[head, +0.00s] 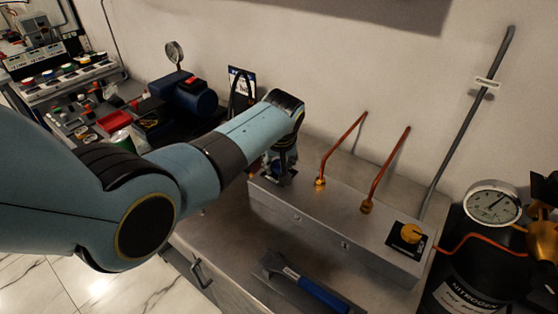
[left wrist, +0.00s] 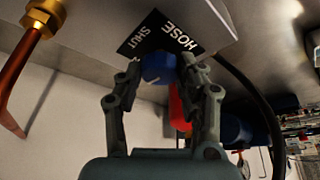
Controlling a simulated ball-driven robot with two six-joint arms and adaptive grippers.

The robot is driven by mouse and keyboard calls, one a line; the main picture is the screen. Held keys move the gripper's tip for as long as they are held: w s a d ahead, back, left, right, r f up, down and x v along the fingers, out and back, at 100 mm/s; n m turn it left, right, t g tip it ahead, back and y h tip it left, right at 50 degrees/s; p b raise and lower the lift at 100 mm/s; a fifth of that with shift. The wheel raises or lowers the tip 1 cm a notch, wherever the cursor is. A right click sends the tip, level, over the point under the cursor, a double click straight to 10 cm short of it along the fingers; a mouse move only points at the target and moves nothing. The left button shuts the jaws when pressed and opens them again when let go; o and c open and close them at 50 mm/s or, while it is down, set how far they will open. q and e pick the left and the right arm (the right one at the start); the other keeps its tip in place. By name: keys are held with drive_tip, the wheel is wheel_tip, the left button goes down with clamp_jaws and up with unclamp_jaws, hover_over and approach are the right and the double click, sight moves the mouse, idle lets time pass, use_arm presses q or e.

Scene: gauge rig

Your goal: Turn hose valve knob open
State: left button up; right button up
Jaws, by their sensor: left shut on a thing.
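The blue hose valve knob (left wrist: 158,66) shows in the left wrist view against a black plate (left wrist: 150,36) lettered HOSE and SHUT. A small pale mark shows on the knob's lower left; I cannot tell its exact setting. My left gripper (left wrist: 160,72) is shut on the knob, with one finger on each side. In the head view my left gripper (head: 281,172) reaches down at the left end of the grey metal box (head: 325,222), and the knob is hidden there. My right gripper is not in view.
On the box, two copper pipes (head: 342,147) rise from brass fittings, and a yellow knob (head: 411,234) sits at the right end. A black nitrogen bottle (head: 470,290) with a gauge (head: 492,203) stands right. A blue-handled tool (head: 318,292) lies in front; a blue motor (head: 190,93) stands behind left.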

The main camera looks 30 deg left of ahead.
use_arm(q)
drive_tip(key=shift+n, duration=0.6)
drive_tip(key=o, duration=1.1)
drive_tip(key=shift+o, duration=0.2)
drive_tip(key=v, duration=1.2)
drive_tip(key=shift+d, duration=0.25)
drive_tip(key=shift+w, duration=0.15)
